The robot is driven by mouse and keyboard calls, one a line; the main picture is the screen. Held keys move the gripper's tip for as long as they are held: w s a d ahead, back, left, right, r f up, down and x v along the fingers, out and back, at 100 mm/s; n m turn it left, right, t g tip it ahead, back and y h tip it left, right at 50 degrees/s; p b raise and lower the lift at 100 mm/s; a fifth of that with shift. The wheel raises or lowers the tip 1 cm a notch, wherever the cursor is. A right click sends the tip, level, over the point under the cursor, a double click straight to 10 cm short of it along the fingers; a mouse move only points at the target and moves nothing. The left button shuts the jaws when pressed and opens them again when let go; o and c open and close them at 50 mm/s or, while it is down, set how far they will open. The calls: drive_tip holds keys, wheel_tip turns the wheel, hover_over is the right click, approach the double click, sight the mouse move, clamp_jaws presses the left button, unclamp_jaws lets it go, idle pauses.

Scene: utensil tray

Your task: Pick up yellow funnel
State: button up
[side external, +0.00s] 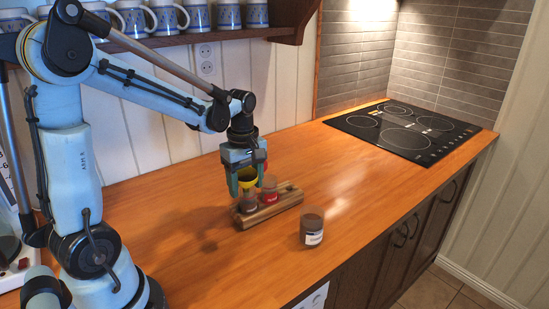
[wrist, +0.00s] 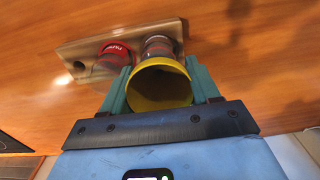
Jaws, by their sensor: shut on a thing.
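The yellow funnel (wrist: 160,84) is between the two teal fingers of my gripper (wrist: 160,90) in the wrist view, its round mouth facing the camera. My gripper is shut on it. In the side view the funnel (side external: 247,174) shows yellow between the fingers of my gripper (side external: 247,182), at the left end of the wooden rack. It is at or just above the left jar (side external: 249,202). Whether its lower end touches the jar is hidden.
The wooden rack (side external: 283,205) holds the left jar and a red-labelled jar (side external: 269,196). A brown-filled jar (side external: 312,232) stands alone to the right. A black cooktop (side external: 400,130) lies at the back. The counter between is clear. A mug shelf (side external: 180,38) hangs above.

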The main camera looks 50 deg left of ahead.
drive_tip(key=shift+r, duration=0.45)
wheel_tip(320, 180, up, 2)
drive_tip(key=shift+r, duration=0.1)
drive_tip(key=s+d+r, duration=0.2)
drive_tip(key=d+r, duration=0.5)
drive_tip(key=d, duration=0.4)
drive_tip(key=n+h, duration=0.2)
drive_tip(key=n, duration=0.3)
approach(248, 179)
drive_tip(key=f, duration=0.2)
drive_tip(key=d+f, duration=0.1)
drive_tip(key=f, duration=0.2)
drive_tip(key=shift+s+d, duration=0.15)
drive_tip(key=shift+f, duration=2.9)
drive_tip(key=shift+f, duration=0.4)
drive_tip(key=o, duration=0.8)
